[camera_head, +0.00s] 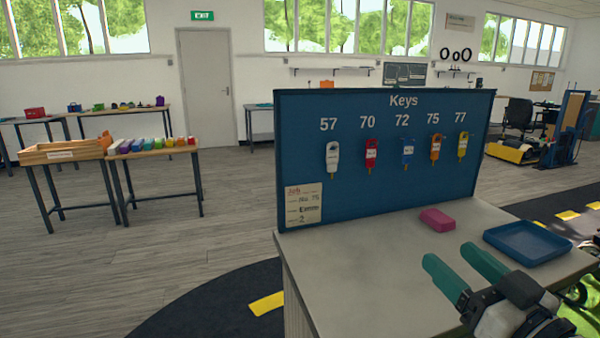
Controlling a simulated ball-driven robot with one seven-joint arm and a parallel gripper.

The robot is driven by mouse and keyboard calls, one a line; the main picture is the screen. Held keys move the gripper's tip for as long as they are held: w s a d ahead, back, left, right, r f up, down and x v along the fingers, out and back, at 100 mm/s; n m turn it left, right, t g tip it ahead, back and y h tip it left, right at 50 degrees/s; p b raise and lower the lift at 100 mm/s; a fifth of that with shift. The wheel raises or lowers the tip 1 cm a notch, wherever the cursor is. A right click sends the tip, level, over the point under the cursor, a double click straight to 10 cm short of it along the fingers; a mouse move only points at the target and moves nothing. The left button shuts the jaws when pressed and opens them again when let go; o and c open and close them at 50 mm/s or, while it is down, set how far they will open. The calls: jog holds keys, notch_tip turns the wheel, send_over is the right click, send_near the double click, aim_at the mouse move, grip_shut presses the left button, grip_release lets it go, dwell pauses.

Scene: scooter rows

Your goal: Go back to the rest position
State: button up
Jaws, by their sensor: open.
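My gripper (468,270) is at the lower right, over the front part of the grey counter (370,270). Its two green fingers are apart and nothing is between them. The blue Keys board (380,190) stands at the back of the counter. It holds several keys with coloured tags under the numbers 57, 70, 72, 75 and 77. A pink block-like item (436,220) lies on the counter beyond my gripper. A blue tray (527,242) lies to its right and looks empty.
A job card (304,204) is on the board's lower left. A table with a row of coloured items (150,146) and a wooden crate (62,151) stand at the left. Wooden floor (190,260) is open there. A grey door (207,85) is behind.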

jog(key=s+d+f+g+h+p, duration=0.1)
jog(key=s+d+f+g, duration=0.15)
jog(key=f, duration=0.35)
jog(key=s+d+f+g+h+p, duration=0.1)
jog(key=s+d+f+g+h, duration=0.15)
jog(key=f, duration=0.45)
jog(key=s+d+f+g+h+p, duration=0.1)
jog(key=s+f+g, duration=0.1)
jog(key=f+g, duration=0.3)
jog(key=s+f+m+g+p, duration=0.1)
jog(key=s+f+m+g, duration=0.1)
jog(key=s+f, duration=0.6)
jog(key=s+a+f+m+g+h, duration=0.1)
jog(key=s+f+m+g, duration=0.1)
jog(key=s+f+g, duration=0.3)
jog(key=s+f, duration=0.4)
jog(key=s, duration=0.6)
jog(key=shift+f+p, duration=0.15)
jog(key=shift+p, duration=0.2)
jog(key=shift+h, duration=0.25)
